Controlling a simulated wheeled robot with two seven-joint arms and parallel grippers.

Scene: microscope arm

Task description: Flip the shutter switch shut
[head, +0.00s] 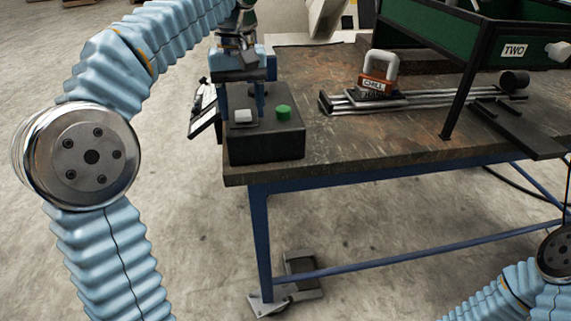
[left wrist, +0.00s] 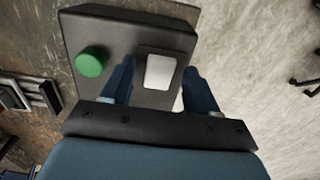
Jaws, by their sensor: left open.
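A black control box (head: 267,140) stands at the near left corner of the table. On its top are a white switch (head: 242,116) and, to its right, a round green button (head: 283,112). My left gripper (head: 241,108) points down over the switch with its blue fingers open and empty. In the left wrist view the white switch (left wrist: 160,72) lies between the two fingertips (left wrist: 159,68), and the green button (left wrist: 92,62) is outside them at the left. Whether a finger touches the box cannot be told. My right gripper is not in view.
The dark worktable (head: 340,146) holds an orange block with a pale handle (head: 377,80) and metal rails (head: 350,101). A green crate (head: 480,42) labelled TWO stands at the right. A thin tilted panel (head: 203,112) is left of the box. Bare tabletop lies right of the box.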

